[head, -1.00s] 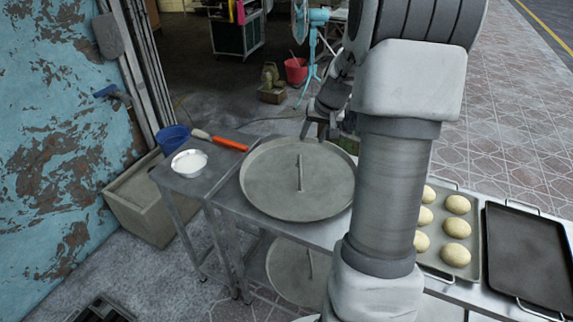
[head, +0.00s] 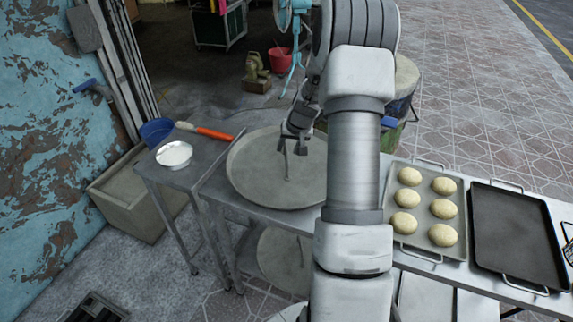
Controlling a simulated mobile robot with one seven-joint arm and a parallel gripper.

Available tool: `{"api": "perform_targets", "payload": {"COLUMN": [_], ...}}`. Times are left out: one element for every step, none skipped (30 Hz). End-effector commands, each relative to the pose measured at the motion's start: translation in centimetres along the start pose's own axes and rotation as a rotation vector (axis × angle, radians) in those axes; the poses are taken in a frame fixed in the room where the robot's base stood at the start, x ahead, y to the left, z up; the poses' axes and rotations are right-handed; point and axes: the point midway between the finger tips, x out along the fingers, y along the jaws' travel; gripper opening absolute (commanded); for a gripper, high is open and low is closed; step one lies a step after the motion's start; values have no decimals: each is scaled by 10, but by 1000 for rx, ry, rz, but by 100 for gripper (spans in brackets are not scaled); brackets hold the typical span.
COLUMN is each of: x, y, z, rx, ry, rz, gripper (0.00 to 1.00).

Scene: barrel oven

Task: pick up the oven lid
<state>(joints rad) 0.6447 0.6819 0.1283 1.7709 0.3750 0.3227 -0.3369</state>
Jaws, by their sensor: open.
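The oven lid (head: 252,180) is a large round grey metal disc with a raised rim. It lies flat on the metal table, with a thin bar handle (head: 287,167) standing up across its middle. My gripper (head: 291,146) is over the lid, at the far end of the handle. Its jaws are open. Whether the fingers straddle or touch the handle is too small to tell. My arm covers the right edge of the lid.
A tray of dough balls (head: 406,242) and an empty dark tray (head: 508,232) are to the right. A white bowl (head: 174,154), an orange-handled tool (head: 213,133) and a blue bowl (head: 156,131) are to the left. Another round disc (head: 280,258) is below the tabletop.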

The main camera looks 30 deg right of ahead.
Motion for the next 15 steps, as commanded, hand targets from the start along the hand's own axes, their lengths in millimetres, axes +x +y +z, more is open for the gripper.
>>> {"api": "perform_targets", "payload": {"x": [11, 15, 21, 25, 28, 32, 34, 36, 37, 37, 38, 38, 38, 38, 38], "y": [1, 1, 1, 1, 1, 1, 1, 1, 1, 1, 1, 1, 0, 0, 0], "z": [5, 6, 8, 7, 6, 6, 6, 6, 6, 6, 5, 5, 5, 5, 5], "rx": [1, 1, 1, 0, 0, 1, 1, 1, 1, 1, 1, 1, 0, 0, 0], "ry": [-5, -4, -4, -2, -2, -2, -2, -1, 0, 0, 0, 0, 0, 0, 0], "rz": [0, 0, -1, -1, -1, -1, -1, -1, -1, -1, -1, -1, -1, -1, -1], "gripper": [50, 50, 50, 50, 50, 50, 50, 50, 50, 50, 50, 50, 50, 50, 50]}}
